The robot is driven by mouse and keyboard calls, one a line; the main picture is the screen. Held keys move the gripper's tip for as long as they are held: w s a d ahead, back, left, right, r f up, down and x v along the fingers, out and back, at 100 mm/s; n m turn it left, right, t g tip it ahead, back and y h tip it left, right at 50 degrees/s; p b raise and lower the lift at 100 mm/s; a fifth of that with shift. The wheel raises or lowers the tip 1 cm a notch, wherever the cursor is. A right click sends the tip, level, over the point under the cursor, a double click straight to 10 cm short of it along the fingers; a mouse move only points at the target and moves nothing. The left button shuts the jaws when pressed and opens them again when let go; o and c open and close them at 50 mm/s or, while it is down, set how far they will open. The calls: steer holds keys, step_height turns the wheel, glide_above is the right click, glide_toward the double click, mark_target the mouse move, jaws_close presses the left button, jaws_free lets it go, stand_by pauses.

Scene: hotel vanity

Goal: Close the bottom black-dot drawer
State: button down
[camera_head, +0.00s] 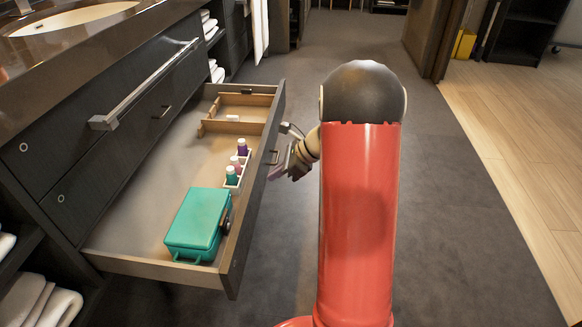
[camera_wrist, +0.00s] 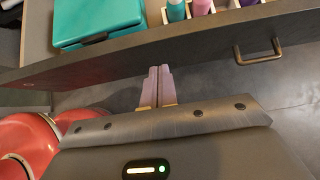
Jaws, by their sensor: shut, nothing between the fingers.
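The bottom drawer (camera_head: 140,264) is pulled far out of the dark vanity, and its inside shows from above. Its dark front panel (camera_wrist: 110,62) crosses the wrist view, with a small bronze handle (camera_wrist: 260,57) to the right of my fingers. No black dot shows on this panel. My gripper (camera_head: 284,168) is outside the drawer, at the front panel near the handle. In the wrist view the pinkish fingertips (camera_wrist: 159,72) are together, empty, and point at the panel. I cannot tell whether they touch it.
The drawer holds a teal case (camera_head: 198,220), small bottles in a white holder (camera_head: 235,179) and a wooden divider (camera_head: 228,128). Closed drawer fronts (camera_head: 100,172) and a long metal bar (camera_head: 150,85) are above it. Grey floor (camera_head: 460,235) is clear to the right.

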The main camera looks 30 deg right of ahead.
steer(key=shift+w+a, duration=0.35)
steer(key=shift+a, duration=0.2)
steer(key=shift+w+a, duration=0.35)
steer(key=shift+a, duration=0.2)
